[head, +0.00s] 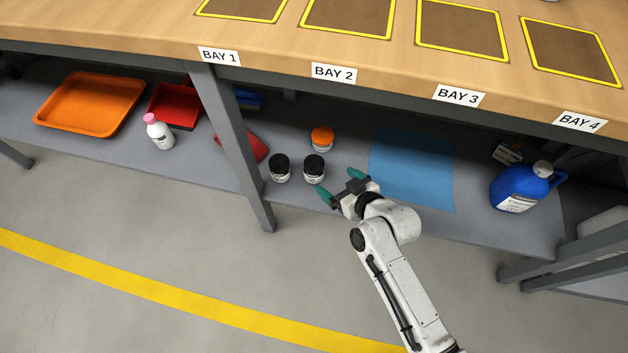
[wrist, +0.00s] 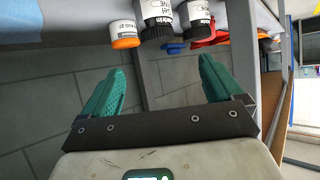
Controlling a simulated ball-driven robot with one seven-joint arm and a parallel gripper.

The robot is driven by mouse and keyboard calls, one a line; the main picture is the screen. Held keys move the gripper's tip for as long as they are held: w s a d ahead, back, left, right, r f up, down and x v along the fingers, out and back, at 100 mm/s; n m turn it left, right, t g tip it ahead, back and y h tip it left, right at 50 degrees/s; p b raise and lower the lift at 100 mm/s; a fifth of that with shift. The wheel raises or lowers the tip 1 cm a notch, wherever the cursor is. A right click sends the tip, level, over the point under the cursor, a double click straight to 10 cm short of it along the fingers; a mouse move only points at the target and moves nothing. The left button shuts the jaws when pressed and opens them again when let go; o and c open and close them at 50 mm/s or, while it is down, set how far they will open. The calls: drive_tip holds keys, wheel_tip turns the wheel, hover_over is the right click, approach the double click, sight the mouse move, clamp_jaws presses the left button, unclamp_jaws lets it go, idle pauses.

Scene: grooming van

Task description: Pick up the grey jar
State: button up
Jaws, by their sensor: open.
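Two jars with black lids stand side by side on the lower shelf, a left one (head: 280,168) and a right one (head: 313,168); they also show in the wrist view, as a middle jar (wrist: 158,14) and a right jar (wrist: 196,14). Behind them stands a jar with an orange lid (head: 322,138), at the left in the wrist view (wrist: 123,34). No jar is plainly grey; I cannot tell which is the grey one. My gripper (head: 341,187) is open and empty, just right of the right black-lidded jar; its teal fingers (wrist: 162,68) touch nothing.
The tabletop (head: 160,30) overhangs the shelf, and a grey table leg (head: 235,150) stands left of the jars. A pink-capped bottle (head: 160,134), orange tray (head: 88,104) and red tray (head: 175,107) are left.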

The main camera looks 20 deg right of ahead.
sight(316, 165)
drive_tip(key=shift+t, duration=0.7)
drive_tip(key=w+f+b, duration=0.1)
drive_tip(key=w, duration=0.1)
drive_tip(key=w+f+b, duration=0.1)
drive_tip(key=w+f, duration=0.1)
drive_tip(key=w+f+b, duration=0.1)
drive_tip(key=w+f, duration=0.1)
drive_tip(key=w, duration=0.1)
drive_tip(key=shift+a, duration=0.3)
drive_tip(key=shift+h, duration=0.3)
drive_tip(key=shift+a+b+x, duration=0.15)
drive_tip(key=shift+b+x, duration=0.5)
drive_tip(key=shift+x, duration=0.7)
drive_tip(key=shift+a+b+x, duration=0.2)
drive_tip(key=shift+b+x, duration=0.4)
drive_tip(key=shift+x, duration=0.7)
drive_tip(key=shift+r, duration=0.1)
drive_tip(key=c, duration=1.2)
